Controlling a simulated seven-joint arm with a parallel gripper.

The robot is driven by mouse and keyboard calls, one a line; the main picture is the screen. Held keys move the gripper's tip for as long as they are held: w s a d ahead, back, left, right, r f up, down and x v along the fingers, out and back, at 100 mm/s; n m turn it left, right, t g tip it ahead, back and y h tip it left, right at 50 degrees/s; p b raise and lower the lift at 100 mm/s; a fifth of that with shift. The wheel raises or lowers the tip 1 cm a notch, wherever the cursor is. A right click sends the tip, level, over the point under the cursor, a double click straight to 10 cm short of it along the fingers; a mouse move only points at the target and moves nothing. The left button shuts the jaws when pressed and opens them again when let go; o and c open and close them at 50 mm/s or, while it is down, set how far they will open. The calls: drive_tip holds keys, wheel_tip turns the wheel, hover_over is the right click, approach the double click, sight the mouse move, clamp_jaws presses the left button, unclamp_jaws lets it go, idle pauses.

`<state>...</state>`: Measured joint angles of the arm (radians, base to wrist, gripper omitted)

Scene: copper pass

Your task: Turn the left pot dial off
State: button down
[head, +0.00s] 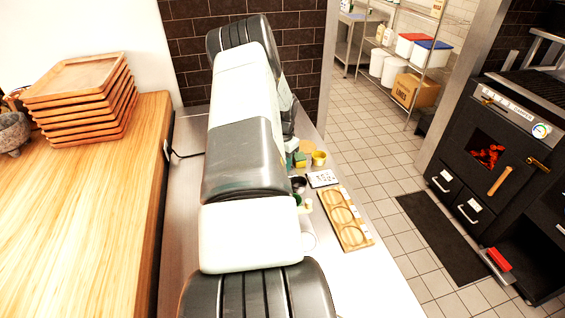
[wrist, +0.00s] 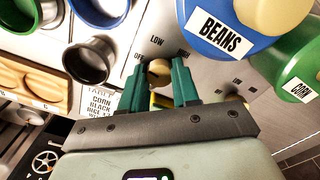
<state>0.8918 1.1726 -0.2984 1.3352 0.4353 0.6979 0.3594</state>
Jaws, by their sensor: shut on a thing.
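In the wrist view my gripper (wrist: 160,72) has its two green fingers on either side of a tan, round dial (wrist: 159,69), shut on it. The dial sits on a grey metal panel, with the labels OFF, LOW and a partly covered third word around it. Which way the dial points is unclear. A blue pot marked BEANS (wrist: 225,28) is right beside it, and a green pot marked CORN (wrist: 296,75) is farther right. A second dial (wrist: 236,99) near the corn pot is partly behind my gripper. In the head view my arm hides the gripper and dials.
Stacked wooden trays (head: 80,100) are on the left counter.

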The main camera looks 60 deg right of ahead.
drive_tip(key=shift+n, duration=0.6)
drive_tip(key=c, duration=0.8)
unclamp_jaws()
drive_tip(key=shift+r, duration=0.1)
wheel_tip(320, 180, up, 11)
drive_tip(key=shift+f, duration=0.15)
